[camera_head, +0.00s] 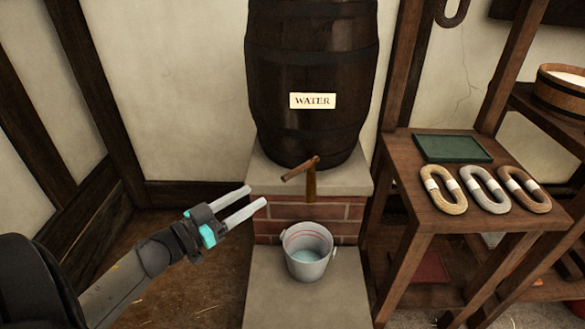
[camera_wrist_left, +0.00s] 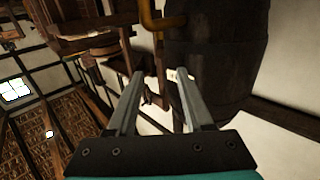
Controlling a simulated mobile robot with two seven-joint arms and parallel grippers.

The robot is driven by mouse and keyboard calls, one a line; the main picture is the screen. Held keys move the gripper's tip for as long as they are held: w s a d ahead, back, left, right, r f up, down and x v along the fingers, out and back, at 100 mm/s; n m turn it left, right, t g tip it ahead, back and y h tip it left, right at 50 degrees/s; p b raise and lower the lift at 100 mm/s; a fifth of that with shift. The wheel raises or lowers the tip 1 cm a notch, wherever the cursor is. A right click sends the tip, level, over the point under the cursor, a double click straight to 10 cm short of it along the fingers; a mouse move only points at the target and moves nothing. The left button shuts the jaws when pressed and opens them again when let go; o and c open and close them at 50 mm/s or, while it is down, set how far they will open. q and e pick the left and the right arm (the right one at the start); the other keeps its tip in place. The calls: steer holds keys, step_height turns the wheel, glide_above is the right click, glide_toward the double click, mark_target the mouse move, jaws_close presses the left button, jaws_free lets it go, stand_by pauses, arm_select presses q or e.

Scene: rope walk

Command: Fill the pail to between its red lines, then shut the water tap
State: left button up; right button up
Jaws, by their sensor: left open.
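The pail (camera_head: 308,262) is pale grey metal and stands upright on a low stone slab. Red lines run around its inner wall near the top, and bluish water (camera_head: 300,254) lies below them, low in the pail. The water tap (camera_head: 311,184) sticks out of the barrel above the pail, with its handle (camera_head: 298,170) turned out to the left. I cannot make out a stream under the spout. My left gripper (camera_head: 255,197) is open and empty, left of the tap and apart from it. Its open fingers also show in the left wrist view (camera_wrist_left: 160,75). My right gripper is not in view.
The dark barrel (camera_head: 312,60) with a WATER label (camera_head: 312,100) rests on a stone-topped brick base (camera_head: 340,210). A wooden stand (camera_head: 425,195) at right holds a green tray (camera_head: 452,148) and three rope coils (camera_head: 484,188). The floor at left is clear.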

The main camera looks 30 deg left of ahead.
mark_target(283, 178)
arm_select(q)
steer(key=b+x, duration=0.3)
steer(key=x, duration=0.8)
steer(key=shift+w+b, duration=0.2)
steer(key=shift+b, duration=0.1)
steer(key=shift+b+x, duration=0.3)
steer(key=shift+x, duration=0.9)
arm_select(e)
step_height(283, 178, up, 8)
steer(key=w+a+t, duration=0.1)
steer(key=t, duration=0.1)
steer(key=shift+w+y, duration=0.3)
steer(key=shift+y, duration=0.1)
arm_select(q)
jaws_close()
